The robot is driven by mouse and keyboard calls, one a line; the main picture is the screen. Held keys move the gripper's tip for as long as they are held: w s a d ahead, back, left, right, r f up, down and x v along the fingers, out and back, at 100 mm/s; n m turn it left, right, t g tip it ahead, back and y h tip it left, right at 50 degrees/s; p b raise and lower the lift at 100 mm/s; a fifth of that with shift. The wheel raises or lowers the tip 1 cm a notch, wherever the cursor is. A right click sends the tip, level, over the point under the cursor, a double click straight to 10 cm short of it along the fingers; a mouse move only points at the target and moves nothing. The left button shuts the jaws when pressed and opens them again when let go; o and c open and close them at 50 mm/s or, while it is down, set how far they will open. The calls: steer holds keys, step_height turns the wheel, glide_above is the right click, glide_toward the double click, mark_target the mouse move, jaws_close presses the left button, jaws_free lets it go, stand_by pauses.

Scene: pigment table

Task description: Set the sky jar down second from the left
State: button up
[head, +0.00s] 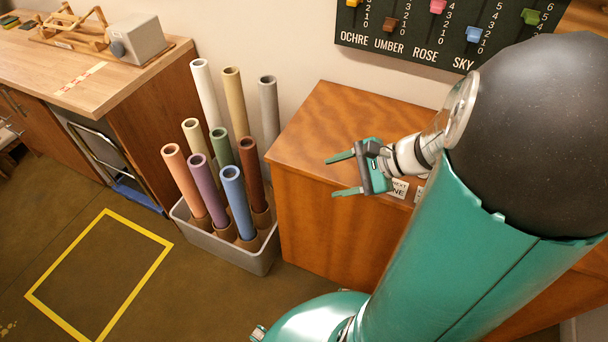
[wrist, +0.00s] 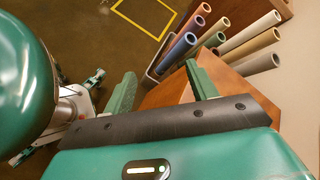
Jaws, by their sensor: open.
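My gripper (head: 343,175) is open and empty. In the head view it points left, over the wooden cabinet (head: 320,115). Its two green fingers also show in the wrist view (wrist: 160,92), spread apart with nothing between them. No jar shows in either view. My arm hides much of the right side of the cabinet. On the wall, a dark board (head: 440,25) carries the names ochre, umber, rose and sky, with a coloured slider above each; the sky slider (head: 474,34) is blue.
A grey bin (head: 230,255) of coloured tubes stands left of the cabinet. A workbench (head: 90,85) with a grey box (head: 140,40) is at the upper left. A yellow square outline (head: 150,270) marks clear floor. A small card (head: 399,188) is on the cabinet front.

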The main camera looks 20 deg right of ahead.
steer(key=s+a+r+n+h, duration=0.6)
steer(key=a+r+n, duration=0.5)
steer(key=n, duration=0.6)
steer(key=h, duration=0.2)
steer(key=shift+a+r+n+g+h, duration=0.2)
steer(key=shift+r+n+g+h, duration=0.1)
steer(key=shift+r+n+g, duration=0.1)
